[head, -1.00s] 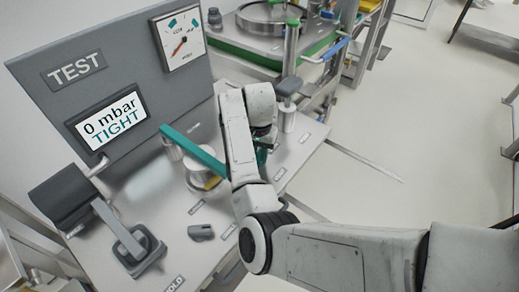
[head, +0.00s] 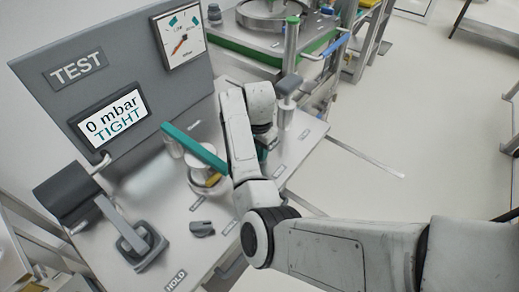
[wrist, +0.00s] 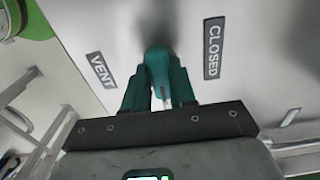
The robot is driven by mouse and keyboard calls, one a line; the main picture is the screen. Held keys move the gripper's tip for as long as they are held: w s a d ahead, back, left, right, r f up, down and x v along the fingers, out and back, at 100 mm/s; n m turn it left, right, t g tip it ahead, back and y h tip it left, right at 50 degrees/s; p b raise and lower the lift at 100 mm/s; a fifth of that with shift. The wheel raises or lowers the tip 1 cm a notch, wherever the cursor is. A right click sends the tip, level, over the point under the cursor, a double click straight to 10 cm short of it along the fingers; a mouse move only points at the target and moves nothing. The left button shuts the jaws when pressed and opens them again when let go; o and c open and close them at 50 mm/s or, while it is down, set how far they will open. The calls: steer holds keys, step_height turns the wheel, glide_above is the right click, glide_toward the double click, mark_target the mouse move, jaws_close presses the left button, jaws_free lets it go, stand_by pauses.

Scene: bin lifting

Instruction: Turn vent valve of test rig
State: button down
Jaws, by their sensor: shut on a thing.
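The vent valve's teal handle (wrist: 158,65) shows in the wrist view, between the labels VENT (wrist: 101,70) and CLOSED (wrist: 213,48). My gripper (wrist: 158,88) has its two teal fingers on either side of the handle and is shut on it. The handle's far end is in dark shadow. In the head view my arm hides most of the gripper and valve. The test rig's panel (head: 120,65) carries a screen (head: 112,117) reading "0 mbar TIGHT" and a dial gauge (head: 181,35) with its needle pointing to the lower left.
A long teal bar (head: 195,148) crosses above a round metal fitting (head: 205,178) left of my arm. A grey lever clamp (head: 135,240) stands at the front left. A grey-topped post (head: 287,95) rises behind my arm.

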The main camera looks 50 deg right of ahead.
steer(key=c, duration=0.9)
jaws_free()
step_height(320, 180, up, 11)
steer(key=shift+f, duration=0.1)
